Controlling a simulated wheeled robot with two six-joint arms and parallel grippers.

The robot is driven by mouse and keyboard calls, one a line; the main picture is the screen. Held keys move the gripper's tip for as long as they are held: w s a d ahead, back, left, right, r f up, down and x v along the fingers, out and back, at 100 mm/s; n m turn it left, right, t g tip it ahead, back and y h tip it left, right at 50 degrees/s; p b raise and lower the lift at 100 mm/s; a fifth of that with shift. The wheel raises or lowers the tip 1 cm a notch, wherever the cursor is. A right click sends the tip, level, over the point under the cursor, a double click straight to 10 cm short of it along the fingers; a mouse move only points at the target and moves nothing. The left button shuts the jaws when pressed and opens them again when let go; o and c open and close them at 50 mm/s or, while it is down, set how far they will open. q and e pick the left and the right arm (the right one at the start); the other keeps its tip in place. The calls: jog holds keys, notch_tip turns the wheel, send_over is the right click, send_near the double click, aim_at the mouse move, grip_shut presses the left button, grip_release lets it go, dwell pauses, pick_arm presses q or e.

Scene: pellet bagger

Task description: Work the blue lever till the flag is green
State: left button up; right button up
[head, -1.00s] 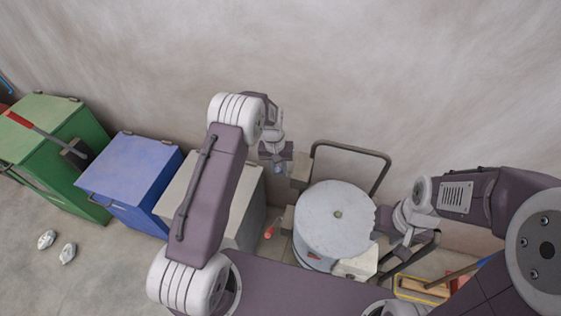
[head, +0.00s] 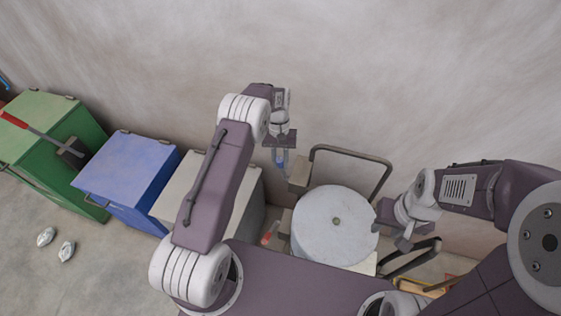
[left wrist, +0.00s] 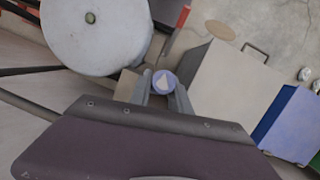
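The blue lever shows as a round blue knob with a white triangle on it (left wrist: 163,83) in the left wrist view. In the head view it is a small blue piece (head: 281,160) at the left gripper. My left gripper (left wrist: 163,90) has a finger on each side of the knob and appears shut on it. My right gripper (head: 396,231) is beside the right edge of the pale round drum, and its fingers are too small to judge. I cannot make out a flag for certain; a red piece (head: 268,233) stands left of the drum.
The pale drum (head: 334,225) has a dark bent rail (head: 352,152) behind it. A beige cabinet (left wrist: 229,84), a blue box (head: 127,172) and a green box (head: 50,140) stand to the left in the head view. A plain wall is behind.

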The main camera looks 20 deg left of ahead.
pick_arm(q)
jog(key=o, duration=0.4)
jog(key=shift+r, duration=0.1)
jog(key=r+t, duration=0.1)
jog(key=r, duration=0.1)
jog(key=r+t+b, duration=0.1)
jog(key=r, duration=0.2)
jog(key=r+t+b, duration=0.1)
jog(key=r, duration=0.2)
jog(key=shift+s+a+r+y, duration=0.1)
jog(key=shift+a+r+y, duration=0.1)
jog(key=shift+a+y, duration=0.1)
jog(key=f, duration=0.2)
jog(key=f+p, duration=0.1)
jog(key=f, duration=0.2)
jog(key=f+p, duration=0.1)
jog(key=f, duration=0.2)
jog(key=shift+d, duration=0.3)
jog(key=shift+w+f, duration=0.2)
jog(key=shift+f, duration=0.45)
